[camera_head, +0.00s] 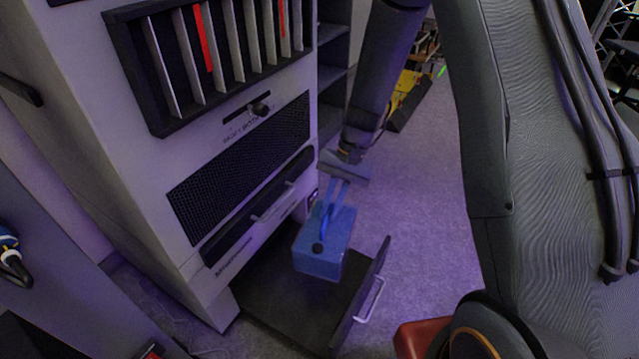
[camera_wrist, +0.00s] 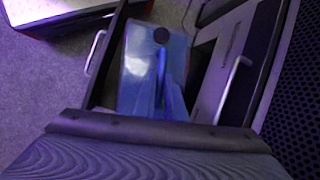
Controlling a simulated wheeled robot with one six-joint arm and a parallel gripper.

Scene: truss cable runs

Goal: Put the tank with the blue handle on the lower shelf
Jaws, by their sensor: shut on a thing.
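The tank (camera_head: 318,262) is a blue box with a dark round cap and a blue handle (camera_head: 324,222) on top. My gripper (camera_head: 334,198) is shut on this handle from above. The tank looks upright, over or in a dark pulled-out drawer (camera_head: 290,318) low on the grey cabinet; I cannot tell whether its base touches the drawer floor. In the wrist view the tank (camera_wrist: 138,75) shows beyond my gripper, its handle (camera_wrist: 161,72) running between the fingers. A dark shelf unit (camera_head: 331,76) stands behind the cabinet, partly hidden by my arm.
The grey cabinet (camera_head: 150,200) has a slotted rack (camera_head: 215,50), a mesh panel (camera_head: 245,165) and a closed drawer with a handle (camera_head: 272,203). The open drawer's front has a pale handle (camera_head: 370,300). Carpet (camera_head: 415,200) to the right is clear. Yellow equipment (camera_head: 405,90) stands farther back.

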